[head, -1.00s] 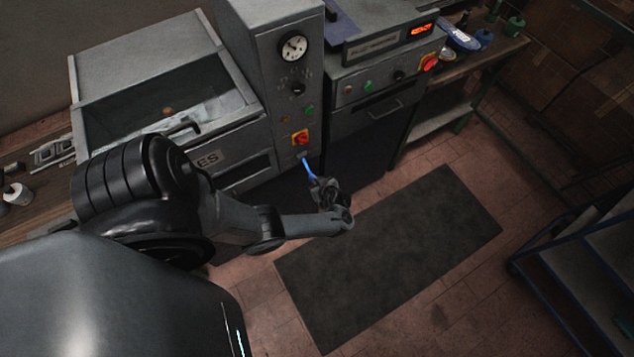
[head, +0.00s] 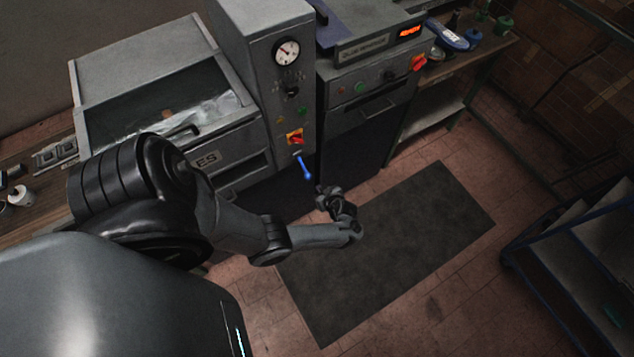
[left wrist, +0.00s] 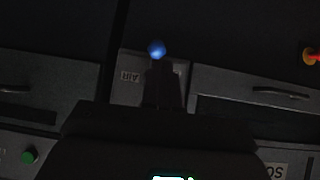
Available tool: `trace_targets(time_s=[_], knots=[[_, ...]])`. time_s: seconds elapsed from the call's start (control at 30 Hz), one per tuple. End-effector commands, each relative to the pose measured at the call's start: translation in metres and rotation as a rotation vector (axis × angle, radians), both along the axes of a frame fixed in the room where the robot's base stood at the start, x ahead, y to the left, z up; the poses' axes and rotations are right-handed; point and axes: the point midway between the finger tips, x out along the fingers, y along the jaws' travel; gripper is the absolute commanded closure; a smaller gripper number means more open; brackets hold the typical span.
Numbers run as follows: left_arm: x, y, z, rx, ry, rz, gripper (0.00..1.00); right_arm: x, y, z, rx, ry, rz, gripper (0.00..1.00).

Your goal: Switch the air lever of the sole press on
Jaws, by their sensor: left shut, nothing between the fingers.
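The air lever (head: 304,168) has a blue handle on the front of the press column (head: 255,70), below the red rotary switch. In the head view it slopes down and to the right. My left gripper (head: 324,191) is shut and empty, just below and right of the lever's end, with a small gap seeming to show between them. In the left wrist view the lever's blue end (left wrist: 156,48) shows just beyond the dark fingers (left wrist: 161,80), beside an upside-down AIR label (left wrist: 130,76). My right gripper is not in view.
The column carries a pressure gauge (head: 287,52) and a red switch on a yellow plate (head: 296,137). A second machine (head: 365,80) with a lit orange display stands to its right. A dark mat (head: 400,245) lies on open floor. A blue-framed rack (head: 560,250) is at the right.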

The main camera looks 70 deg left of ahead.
Motion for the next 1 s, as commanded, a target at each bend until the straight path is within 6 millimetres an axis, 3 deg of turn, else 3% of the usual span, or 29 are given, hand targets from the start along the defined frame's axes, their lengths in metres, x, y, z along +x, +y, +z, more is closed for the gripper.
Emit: trace_targets(time_s=[0.23, 0.77, 0.87, 1.0], knots=[[0.002, -0.013, 0.010, 0.000, -0.001, 0.001, 1.00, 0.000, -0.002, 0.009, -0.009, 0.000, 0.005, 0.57], [0.000, -0.014, 0.010, 0.001, 0.002, 0.001, 1.00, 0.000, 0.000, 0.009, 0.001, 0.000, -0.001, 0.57], [-0.012, -0.013, 0.007, 0.001, 0.020, 0.000, 1.00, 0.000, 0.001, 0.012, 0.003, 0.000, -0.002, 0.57], [-0.046, -0.009, 0.002, 0.007, 0.071, 0.001, 1.00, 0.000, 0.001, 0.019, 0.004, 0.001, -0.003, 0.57]])
